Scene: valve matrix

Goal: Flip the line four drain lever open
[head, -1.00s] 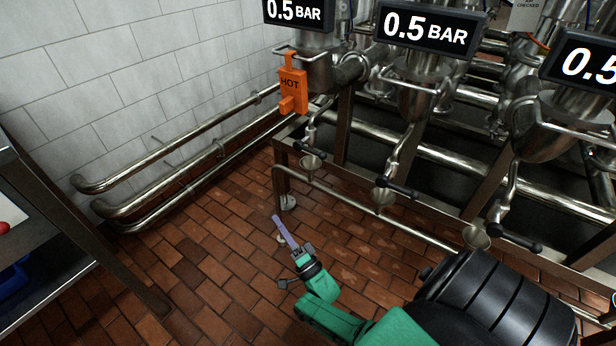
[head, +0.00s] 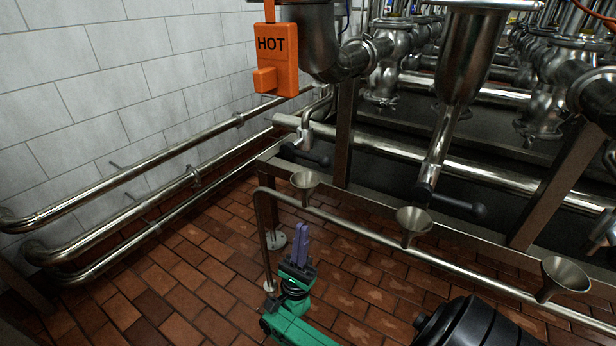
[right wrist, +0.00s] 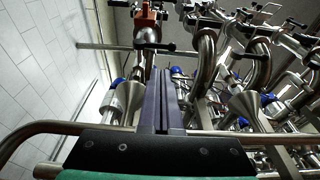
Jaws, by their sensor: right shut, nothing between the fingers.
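Black-handled drain levers sit on the pipes below the tanks in the head view. One lever (head: 304,154) is at the left pipe, and another lever (head: 455,203) is at the middle pipe. No line number is visible on them, so I cannot tell which is line four. A black lever handle (right wrist: 154,47) also shows ahead of the fingers in the right wrist view. My right gripper (head: 302,232) is shut and empty, its purple fingers pointing up, below the left lever and apart from it. It shows in the right wrist view too (right wrist: 164,80). My left gripper is not in view.
An orange HOT tag (head: 277,58) hangs at the left tank. Steel funnels (head: 305,181), (head: 414,217) and (head: 565,275) stand along a front rail (head: 350,231). Wall pipes (head: 130,170) run at the left. Brick floor (head: 190,285) lies clear between.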

